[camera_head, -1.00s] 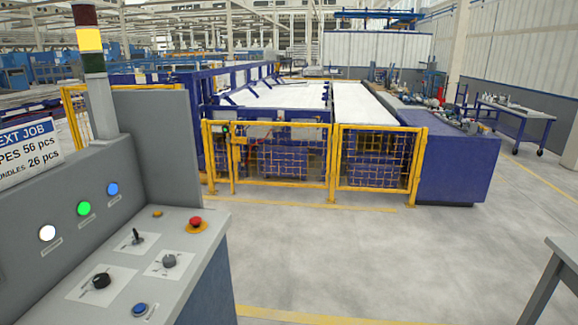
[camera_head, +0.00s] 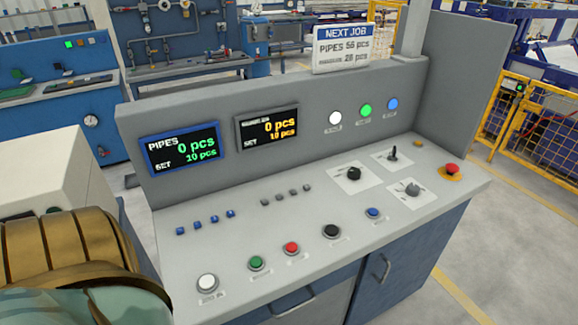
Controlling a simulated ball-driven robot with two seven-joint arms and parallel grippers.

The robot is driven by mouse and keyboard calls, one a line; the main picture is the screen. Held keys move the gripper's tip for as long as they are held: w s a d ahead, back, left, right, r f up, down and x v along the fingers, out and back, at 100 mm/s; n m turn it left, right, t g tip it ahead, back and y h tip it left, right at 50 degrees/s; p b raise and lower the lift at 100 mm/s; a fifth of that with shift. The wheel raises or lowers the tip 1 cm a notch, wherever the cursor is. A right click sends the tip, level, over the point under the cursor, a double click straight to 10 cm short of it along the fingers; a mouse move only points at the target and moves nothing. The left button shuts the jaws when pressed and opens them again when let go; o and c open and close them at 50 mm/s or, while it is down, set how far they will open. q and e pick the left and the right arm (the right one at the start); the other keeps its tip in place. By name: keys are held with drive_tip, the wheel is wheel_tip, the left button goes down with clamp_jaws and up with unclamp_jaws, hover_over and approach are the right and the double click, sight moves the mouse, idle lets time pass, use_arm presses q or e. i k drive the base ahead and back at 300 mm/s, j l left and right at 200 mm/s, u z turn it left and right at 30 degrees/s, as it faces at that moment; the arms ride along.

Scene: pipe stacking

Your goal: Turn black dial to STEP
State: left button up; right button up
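The black dial (camera_head: 353,174) sits on a white label plate on the right part of the grey control desk (camera_head: 240,235). Its label is too small to read, so I cannot tell which position it points to. A small black toggle lever (camera_head: 393,153) stands behind it to the right, and a grey dial (camera_head: 412,189) is to its right and nearer the front. Neither of my grippers shows in the head view.
A red emergency button (camera_head: 452,169) is near the desk's right end. Several push buttons line the front, including a black button (camera_head: 331,231). The pipes display (camera_head: 183,148) reads 0 pcs, SET 10 pcs. A brown banded object (camera_head: 60,250) fills the lower left.

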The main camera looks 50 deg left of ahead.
sight(354, 173)
drive_tip(key=k+u, duration=0.45)
drive_tip(key=k+j+u, duration=0.1)
drive_tip(key=k+u, duration=0.3)
drive_tip(key=k+j, duration=0.15)
drive_tip(key=k, duration=0.2)
drive_tip(key=k+j, duration=0.2)
drive_tip(key=i+l, duration=0.4)
drive_tip(key=l, duration=0.15)
drive_tip(key=i+l, duration=0.35)
drive_tip(key=l, duration=0.15)
drive_tip(key=i+l, duration=0.4)
drive_tip(key=l, duration=0.15)
